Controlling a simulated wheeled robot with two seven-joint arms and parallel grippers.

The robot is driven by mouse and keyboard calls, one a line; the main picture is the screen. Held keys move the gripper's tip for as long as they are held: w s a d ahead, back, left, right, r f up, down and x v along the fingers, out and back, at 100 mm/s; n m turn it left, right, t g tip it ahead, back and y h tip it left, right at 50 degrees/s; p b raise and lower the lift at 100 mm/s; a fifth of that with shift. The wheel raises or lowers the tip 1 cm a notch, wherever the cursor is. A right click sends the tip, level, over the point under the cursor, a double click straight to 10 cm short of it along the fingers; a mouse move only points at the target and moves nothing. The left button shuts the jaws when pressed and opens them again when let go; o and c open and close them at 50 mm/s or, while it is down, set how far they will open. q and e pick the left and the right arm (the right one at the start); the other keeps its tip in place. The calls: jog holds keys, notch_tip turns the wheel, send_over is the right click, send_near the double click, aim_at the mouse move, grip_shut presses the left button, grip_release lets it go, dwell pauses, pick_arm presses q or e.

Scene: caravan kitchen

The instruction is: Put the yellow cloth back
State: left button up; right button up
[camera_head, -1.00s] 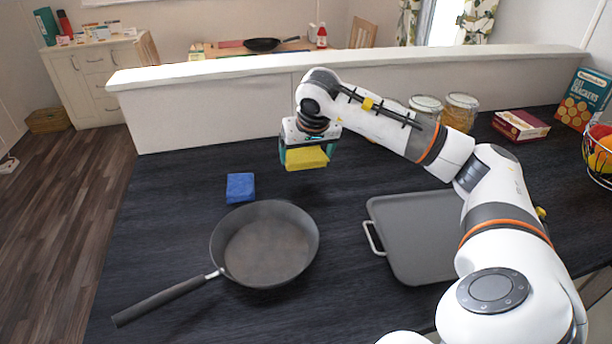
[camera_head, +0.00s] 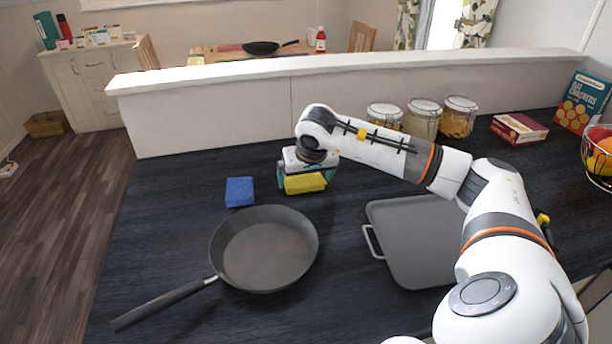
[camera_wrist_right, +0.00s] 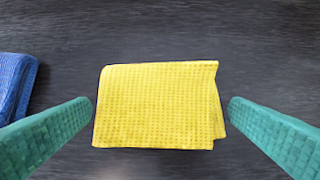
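The yellow cloth (camera_head: 305,183), folded into a thick waffle-textured block, appears to lie on the dark countertop, right of the folded blue cloth (camera_head: 240,191). My right gripper (camera_head: 306,176) is low over the yellow cloth. In the right wrist view the yellow cloth (camera_wrist_right: 160,105) sits between my two green fingers, with a narrow gap on each side, so the gripper is open around it. The blue cloth (camera_wrist_right: 12,88) shows at the left edge there. My left gripper is not in view.
A frying pan (camera_head: 264,250) stands in front of the cloths, its handle toward the lower left. A grey griddle tray (camera_head: 405,240) lies right, partly under my right arm. Jars (camera_head: 424,118), a red box (camera_head: 519,129) and a raised ledge (camera_head: 210,122) line the back.

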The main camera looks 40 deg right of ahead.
jog(key=shift+s+r, duration=0.1)
jog(key=shift+r, duration=0.4)
jog(key=v, duration=1.1)
jog(key=shift+r, duration=0.15)
jog(key=shift+a, duration=0.1)
